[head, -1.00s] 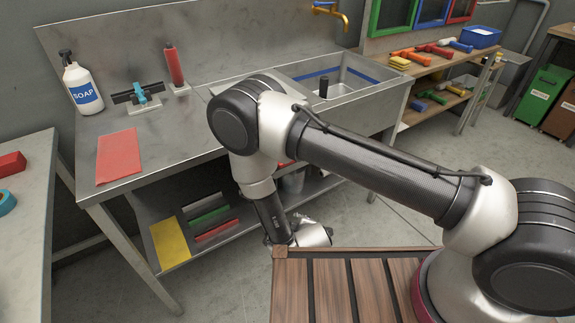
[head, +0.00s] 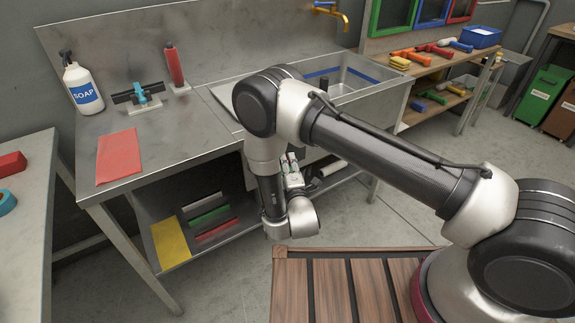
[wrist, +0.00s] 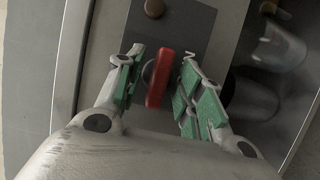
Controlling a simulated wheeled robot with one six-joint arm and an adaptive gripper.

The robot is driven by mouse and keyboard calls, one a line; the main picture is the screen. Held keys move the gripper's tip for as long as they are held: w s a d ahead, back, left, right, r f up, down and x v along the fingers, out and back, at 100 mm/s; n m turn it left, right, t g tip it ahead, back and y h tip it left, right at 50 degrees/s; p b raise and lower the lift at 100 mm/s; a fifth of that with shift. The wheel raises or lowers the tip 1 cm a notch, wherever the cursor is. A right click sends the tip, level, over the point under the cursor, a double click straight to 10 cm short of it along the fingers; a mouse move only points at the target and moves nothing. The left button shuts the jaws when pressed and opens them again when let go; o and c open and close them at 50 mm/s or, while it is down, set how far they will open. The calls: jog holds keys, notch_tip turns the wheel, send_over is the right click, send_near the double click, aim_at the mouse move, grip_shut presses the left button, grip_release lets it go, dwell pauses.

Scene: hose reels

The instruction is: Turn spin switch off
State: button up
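The spin switch shows in the wrist view as a red bar-shaped handle (wrist: 160,80) on a dark grey plate (wrist: 193,28). The handle stands nearly upright in the picture, leaning slightly right at the top. My gripper (wrist: 162,57) is open, with one green-padded finger on each side of the handle. Gaps show between the handle and both fingers. In the head view my gripper (head: 291,163) is low at the front of the sink bench, partly behind my arm; the switch is hidden there.
A round brown knob (wrist: 154,8) sits on the plate above the handle. Pale rounded containers (wrist: 278,50) lie to the right. In the head view the steel bench (head: 150,160) carries a soap bottle (head: 82,88) and a red sheet (head: 118,157). A slatted wooden top (head: 330,285) is in front.

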jog(key=shift+w+a, duration=0.1)
jog(key=shift+w, duration=0.15)
jog(key=c, duration=0.7)
jog(key=shift+c, duration=0.2)
jog(key=shift+r, duration=0.1)
jog(key=m+g, duration=0.1)
jog(key=m, duration=0.2)
jog(key=shift+r, duration=0.15)
jog(key=m+g+y, duration=0.1)
jog(key=m+g, duration=0.1)
jog(key=m, duration=0.1)
jog(key=m+g+y, duration=0.1)
jog(key=m+g, duration=0.1)
jog(key=m, duration=0.2)
jog(key=shift+w+r+m+y, duration=0.15)
jog(key=shift+w+m+y, duration=0.05)
jog(key=shift+m+y, duration=0.1)
jog(key=shift+d+m+g+y, duration=0.2)
jog(key=shift+m+g+y, duration=0.55)
jog(key=shift+m, duration=0.65)
jog(key=shift+c, duration=0.2)
